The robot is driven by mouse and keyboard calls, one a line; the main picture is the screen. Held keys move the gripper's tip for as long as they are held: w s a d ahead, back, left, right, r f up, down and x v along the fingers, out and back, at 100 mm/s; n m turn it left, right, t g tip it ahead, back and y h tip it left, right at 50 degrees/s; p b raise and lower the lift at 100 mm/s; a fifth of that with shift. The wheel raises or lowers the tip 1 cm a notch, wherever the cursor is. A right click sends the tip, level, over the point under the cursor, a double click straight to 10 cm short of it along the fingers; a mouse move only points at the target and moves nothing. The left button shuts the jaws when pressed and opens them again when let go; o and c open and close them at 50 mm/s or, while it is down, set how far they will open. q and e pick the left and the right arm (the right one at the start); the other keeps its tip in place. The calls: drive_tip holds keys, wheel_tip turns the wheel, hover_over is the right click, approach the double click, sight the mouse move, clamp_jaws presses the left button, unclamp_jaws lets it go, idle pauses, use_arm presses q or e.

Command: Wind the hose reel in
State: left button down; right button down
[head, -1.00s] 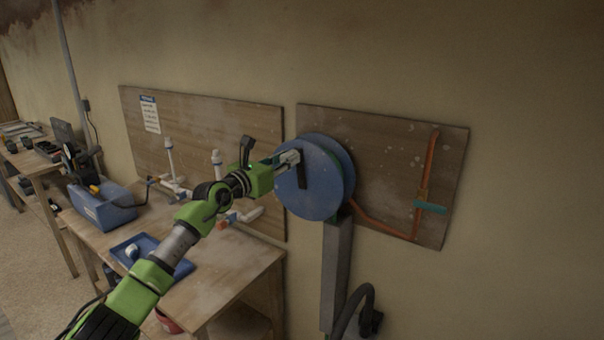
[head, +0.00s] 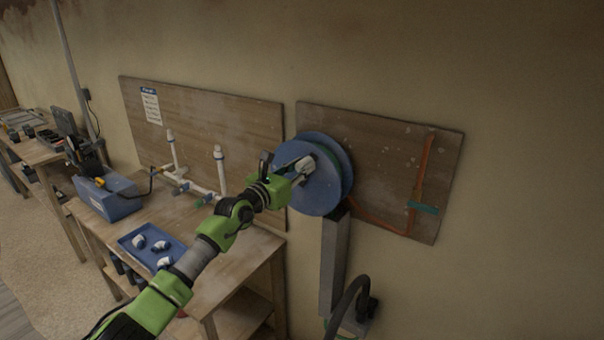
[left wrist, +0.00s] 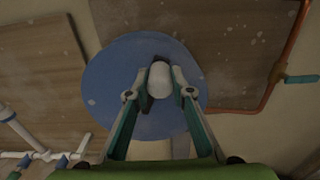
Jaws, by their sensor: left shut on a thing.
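The blue hose reel (head: 305,198) is mounted in front of the right wooden panel on a grey post. Its round blue face also fills the middle of the left wrist view (left wrist: 105,90). My left gripper (head: 302,169) is at the reel's face, shut on the pale crank handle (left wrist: 160,78), which shows between the two fingers in the left wrist view. The dark crank arm is mostly hidden behind the fingers and handle. Green hose shows only as a thin edge behind the blue disc. My right gripper is not in view.
The grey post (head: 334,262) stands below the reel, with a black curved hose (head: 348,297) at its foot. An orange pipe with a teal lever (head: 423,208) runs on the right panel. A workbench at left holds a blue tray (head: 128,240), a blue toolbox (head: 108,203) and white pipes.

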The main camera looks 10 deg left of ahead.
use_arm(q)
drive_tip(key=shift+a+f, duration=0.15)
drive_tip(key=shift+f, duration=0.35)
drive_tip(key=d+f, duration=0.1)
drive_tip(key=s+d+f, duration=0.1)
drive_tip(key=d+f, duration=0.1)
drive_tip(key=shift+s+d, duration=0.15)
drive_tip(key=shift+d, duration=0.1)
drive_tip(key=shift+r, duration=0.15)
